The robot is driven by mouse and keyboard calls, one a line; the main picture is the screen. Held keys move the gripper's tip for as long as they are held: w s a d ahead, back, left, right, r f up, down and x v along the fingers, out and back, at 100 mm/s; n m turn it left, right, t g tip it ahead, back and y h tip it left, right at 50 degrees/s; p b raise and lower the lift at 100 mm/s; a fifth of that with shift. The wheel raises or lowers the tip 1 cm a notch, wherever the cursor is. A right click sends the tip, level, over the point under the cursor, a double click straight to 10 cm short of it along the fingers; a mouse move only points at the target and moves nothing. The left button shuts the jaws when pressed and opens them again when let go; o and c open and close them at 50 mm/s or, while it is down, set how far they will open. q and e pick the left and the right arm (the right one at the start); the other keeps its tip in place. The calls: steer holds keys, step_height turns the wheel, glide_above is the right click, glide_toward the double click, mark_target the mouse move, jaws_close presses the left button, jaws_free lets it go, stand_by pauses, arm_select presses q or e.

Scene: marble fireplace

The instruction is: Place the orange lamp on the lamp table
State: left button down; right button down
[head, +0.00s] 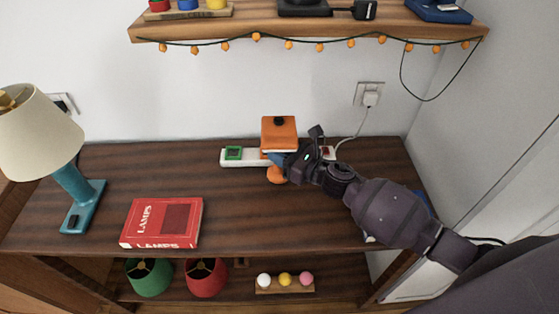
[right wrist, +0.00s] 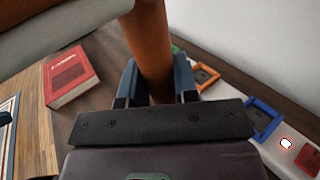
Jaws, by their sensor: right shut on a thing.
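In the right wrist view, the orange stem (right wrist: 148,45) passes between the blue fingers of the gripper (right wrist: 157,88). My left gripper is not in view.
A white power strip (head: 258,158) with colored socket frames lies behind the lamp. A teal lamp (head: 75,185) and a red book (head: 163,222) stand at left. A shelf (head: 310,22) with string lights hangs above. The tabletop between book and lamp is clear.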

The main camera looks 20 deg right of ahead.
steer(key=shift+f+b, duration=0.4)
steer(key=shift+f, duration=1.2)
steer(key=c, duration=0.9)
jaws_free()
steer(key=shift+o, duration=0.2)
steer(key=shift+r, duration=0.2)
steer(key=v, duration=1.2)
